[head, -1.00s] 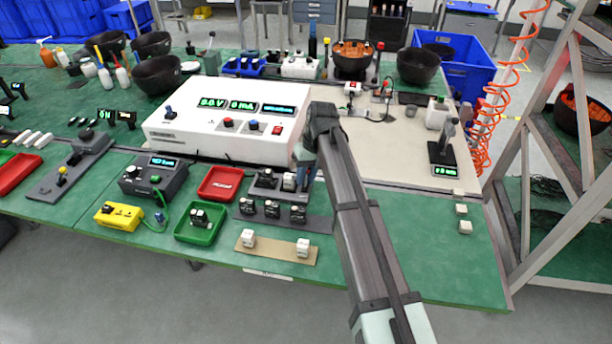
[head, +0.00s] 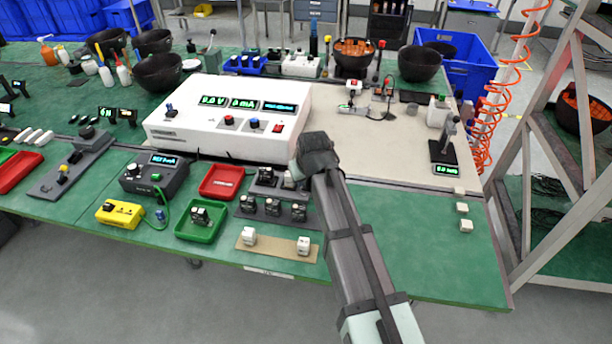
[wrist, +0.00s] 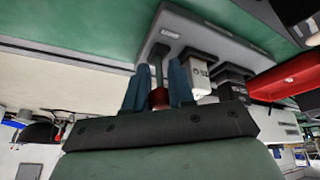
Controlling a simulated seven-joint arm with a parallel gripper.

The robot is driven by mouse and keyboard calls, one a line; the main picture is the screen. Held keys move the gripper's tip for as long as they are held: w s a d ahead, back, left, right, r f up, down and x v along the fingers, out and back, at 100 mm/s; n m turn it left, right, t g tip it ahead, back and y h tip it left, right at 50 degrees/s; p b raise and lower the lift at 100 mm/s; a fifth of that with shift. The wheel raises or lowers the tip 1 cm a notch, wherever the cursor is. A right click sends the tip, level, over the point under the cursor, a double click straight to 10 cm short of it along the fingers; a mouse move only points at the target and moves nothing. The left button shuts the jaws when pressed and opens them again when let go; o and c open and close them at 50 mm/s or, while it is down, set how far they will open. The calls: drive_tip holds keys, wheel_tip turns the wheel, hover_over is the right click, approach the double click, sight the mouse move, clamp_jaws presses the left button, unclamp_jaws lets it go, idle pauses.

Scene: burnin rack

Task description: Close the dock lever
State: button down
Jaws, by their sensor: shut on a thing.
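The dock (head: 266,189) is a small dark grey block near the table's front, right of the red tray. It also fills the upper middle of the wrist view (wrist: 178,32), with a white module (wrist: 196,70) seated in it. The dock lever (wrist: 158,98) has a thin dark stalk and a red knob. The knob sits between the two blue fingers of my gripper (wrist: 158,92), which is shut on it. In the head view my wrist stands at the dock's right end and hides the fingers and lever.
A red tray (head: 221,182) and a green tray (head: 201,221) lie left of the dock. A rack of dark modules (head: 272,210) and a tan strip (head: 277,246) with two white blocks lie in front. The large white power supply (head: 228,116) stands close behind.

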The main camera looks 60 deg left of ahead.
drive_tip(key=shift+s+d+f+t+y, duration=0.1)
drive_tip(key=shift+s+d+t+y, duration=0.15)
drive_tip(key=shift+t+y, duration=0.2)
drive_tip(key=shift+s+d+t+y, duration=0.1)
drive_tip(key=shift+d+t+y, duration=0.1)
drive_tip(key=shift+t+y, duration=0.25)
drive_tip(key=shift+y, duration=0.3)
drive_tip(key=c, duration=1.3)
unclamp_jaws()
drive_tip(key=v, duration=1.3)
drive_tip(key=shift+s+d+r, duration=0.2)
drive_tip(key=shift+s, duration=0.05)
drive_tip(key=shift+w, duration=0.1)
